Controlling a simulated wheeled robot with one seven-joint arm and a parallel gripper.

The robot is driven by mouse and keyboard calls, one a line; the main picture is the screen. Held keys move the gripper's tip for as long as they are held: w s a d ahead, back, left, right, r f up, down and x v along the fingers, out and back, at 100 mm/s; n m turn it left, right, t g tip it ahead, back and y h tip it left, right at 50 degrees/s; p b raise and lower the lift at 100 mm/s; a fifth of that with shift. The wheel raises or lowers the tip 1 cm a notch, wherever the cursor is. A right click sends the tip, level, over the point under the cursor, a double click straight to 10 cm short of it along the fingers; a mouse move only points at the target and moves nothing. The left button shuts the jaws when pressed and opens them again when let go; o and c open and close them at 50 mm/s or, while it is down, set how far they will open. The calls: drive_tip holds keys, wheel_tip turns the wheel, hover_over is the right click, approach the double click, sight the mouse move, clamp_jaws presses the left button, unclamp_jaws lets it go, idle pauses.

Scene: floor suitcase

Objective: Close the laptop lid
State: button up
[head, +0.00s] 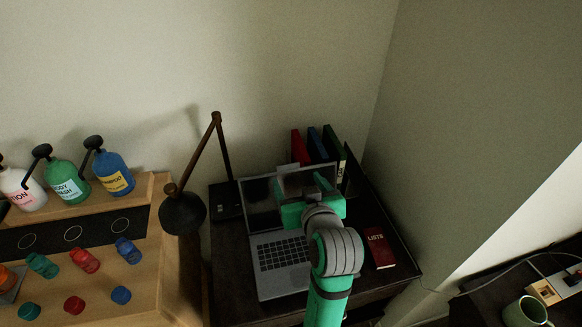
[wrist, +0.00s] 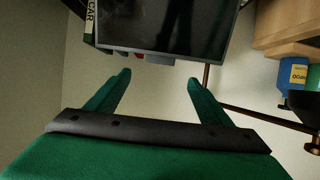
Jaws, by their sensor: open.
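The laptop (head: 282,262) sits on a dark desk with its grey keyboard base facing me. Its lid (head: 262,204) stands raised at the back, with a dark screen. My gripper (head: 313,192) is in front of the lid and hides part of it and the right part of the base. In the wrist view the lid (wrist: 170,25) shows at the top, beyond the fingertips. My gripper (wrist: 158,80) is open there, its two green fingers spread with nothing between them. I cannot tell whether it touches the lid.
A dark desk lamp (head: 184,210) stands left of the laptop. Several upright books (head: 318,148) are behind it, and a red book (head: 379,248) lies to its right on the desk (head: 232,282). A wooden shelf unit (head: 150,262) with bottles is at left.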

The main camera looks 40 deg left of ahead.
sight(288, 165)
drive_tip(key=x, duration=1)
drive_tip(key=shift+w+a+f, duration=0.1)
drive_tip(key=shift+w+a, duration=0.1)
drive_tip(key=shift+a, duration=0.05)
drive_tip(key=c, duration=1.4)
drive_tip(key=shift+d, duration=0.1)
drive_tip(key=shift+c, duration=0.5)
